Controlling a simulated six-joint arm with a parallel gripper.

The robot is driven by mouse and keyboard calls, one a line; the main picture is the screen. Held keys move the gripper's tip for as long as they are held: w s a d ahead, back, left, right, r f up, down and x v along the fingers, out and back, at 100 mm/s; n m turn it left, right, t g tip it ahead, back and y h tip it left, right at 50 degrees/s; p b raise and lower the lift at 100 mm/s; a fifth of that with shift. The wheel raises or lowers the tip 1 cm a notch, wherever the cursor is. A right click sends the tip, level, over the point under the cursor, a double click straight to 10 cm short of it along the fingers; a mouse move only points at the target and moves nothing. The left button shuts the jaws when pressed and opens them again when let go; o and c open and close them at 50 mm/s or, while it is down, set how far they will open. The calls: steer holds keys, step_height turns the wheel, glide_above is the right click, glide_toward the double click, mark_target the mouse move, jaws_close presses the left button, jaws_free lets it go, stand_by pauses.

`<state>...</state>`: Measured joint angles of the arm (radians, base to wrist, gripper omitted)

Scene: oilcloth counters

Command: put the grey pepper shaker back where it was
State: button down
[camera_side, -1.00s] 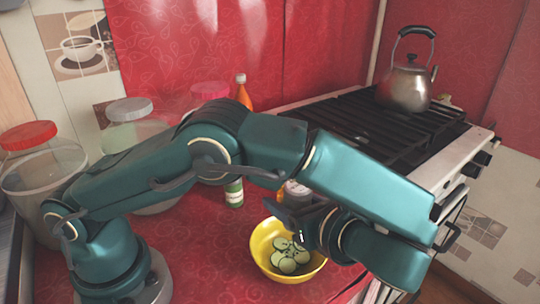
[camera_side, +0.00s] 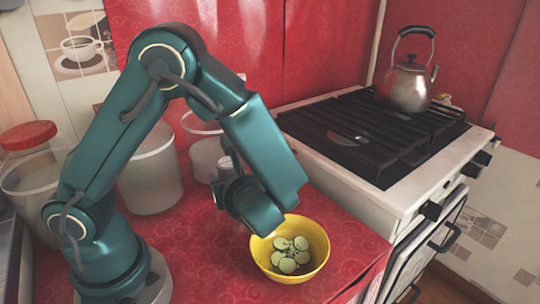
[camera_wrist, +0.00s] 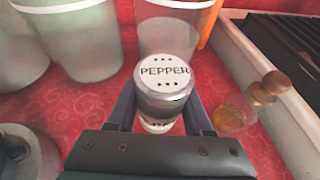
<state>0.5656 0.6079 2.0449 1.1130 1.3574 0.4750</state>
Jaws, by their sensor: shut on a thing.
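The grey pepper shaker (camera_wrist: 165,72) stands out in the wrist view, with a pale lid marked PEPPER and a darker body. My gripper (camera_wrist: 160,103) has one finger on each side of it and is shut on it. The shaker looks upright. The wrist view does not show clearly whether its base touches the red counter.
A yellow bowl (camera_side: 317,262) with cucumber slices stands at the counter's front. A small corked amber bottle (camera_wrist: 240,112) is close to the shaker's right. Clear jars (camera_side: 150,180) stand behind my arm. The stove (camera_side: 410,205) with a kettle (camera_side: 406,88) is at right.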

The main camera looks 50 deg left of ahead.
steer(key=r+n+g, duration=0.1)
glide_above(196, 215)
steer(key=shift+a+f, duration=0.1)
steer(key=shift+f, duration=4.85)
steer(key=shift+f, duration=0.15)
steer(key=shift+c, duration=1.5)
jaws_free()
